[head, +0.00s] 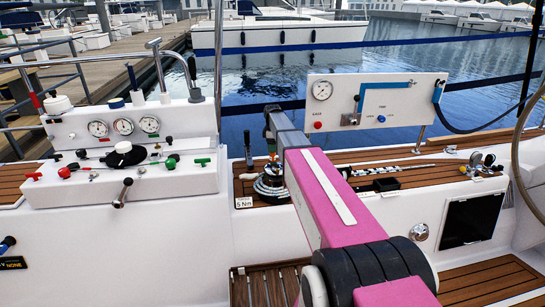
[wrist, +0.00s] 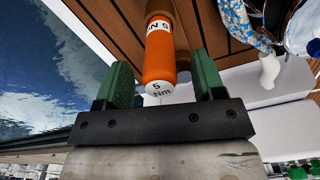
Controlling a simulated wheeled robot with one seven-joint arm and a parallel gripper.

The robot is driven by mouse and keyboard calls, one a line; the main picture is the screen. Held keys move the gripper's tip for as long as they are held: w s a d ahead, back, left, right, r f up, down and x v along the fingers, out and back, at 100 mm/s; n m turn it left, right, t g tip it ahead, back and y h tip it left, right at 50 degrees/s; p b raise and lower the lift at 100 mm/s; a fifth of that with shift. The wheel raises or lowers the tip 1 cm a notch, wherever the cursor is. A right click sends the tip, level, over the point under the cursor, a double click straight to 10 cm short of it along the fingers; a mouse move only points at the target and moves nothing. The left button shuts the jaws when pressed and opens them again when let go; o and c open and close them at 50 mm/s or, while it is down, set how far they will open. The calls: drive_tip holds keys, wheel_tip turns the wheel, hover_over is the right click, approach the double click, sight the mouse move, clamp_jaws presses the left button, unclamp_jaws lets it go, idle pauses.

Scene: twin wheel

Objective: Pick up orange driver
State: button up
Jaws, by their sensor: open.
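My gripper is open, with a green finger on each side of the handle in the picture. Gaps show between the handle and both fingers, and nothing is held. I cannot tell how deep the handle sits between them. In the head view my pink arm reaches toward the wooden deck, and the fingers and orange handle cannot be made out clearly.
A round winch-like fitting (head: 271,185) and a "5 Nm" label (head: 244,202) are near the arm's far end. A gauge console (head: 133,170) stands left; a white panel (head: 375,101) stands behind right. A blue-white rope (wrist: 236,22) lies right in the wrist view.

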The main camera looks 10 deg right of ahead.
drive_tip(key=shift+f, duration=1.45)
clamp_jaws()
drive_tip(key=shift+r, duration=0.1)
drive_tip(key=c, duration=1.2)
unclamp_jaws()
wheel_tip(320, 180, up, 10)
drive_tip(key=shift+f, duration=0.1)
drive_tip(key=shift+o, duration=0.2)
drive_tip(key=o, duration=0.4)
drive_tip(key=shift+c, duration=0.2)
drive_tip(key=c, duration=0.4)
